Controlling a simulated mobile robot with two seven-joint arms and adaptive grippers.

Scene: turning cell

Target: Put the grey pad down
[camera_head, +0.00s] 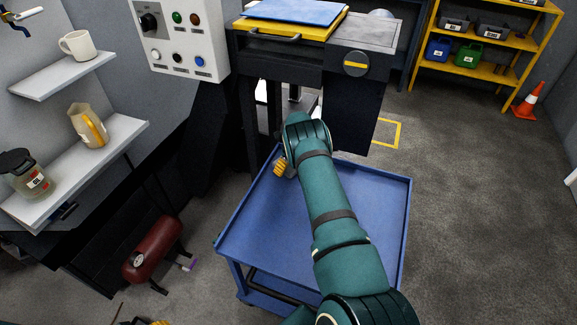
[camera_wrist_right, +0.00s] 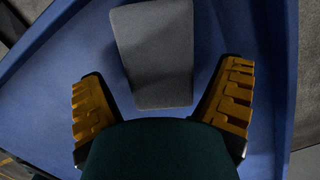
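The grey pad (camera_wrist_right: 153,52) lies on the blue top of the trolley (camera_head: 350,190) in the right wrist view, between my right gripper's fingers and beyond them. My right gripper (camera_wrist_right: 164,78) is open, its two yellow fingers wide apart, with blue surface showing between each finger and the pad. In the head view my right gripper (camera_head: 281,166) is over the far left part of the trolley top, mostly behind my own arm. The pad is hidden there. A small yellow and black piece at the bottom edge may be my left gripper (camera_head: 159,322); its fingers cannot be made out.
The trolley has a raised rim. A dark machine with a yellow and blue plate (camera_head: 292,12) stands behind it. A control box (camera_head: 180,38) and shelves with a mug (camera_head: 78,45), jug (camera_head: 88,126) and jar (camera_head: 24,174) are left. The trolley's right side looks clear.

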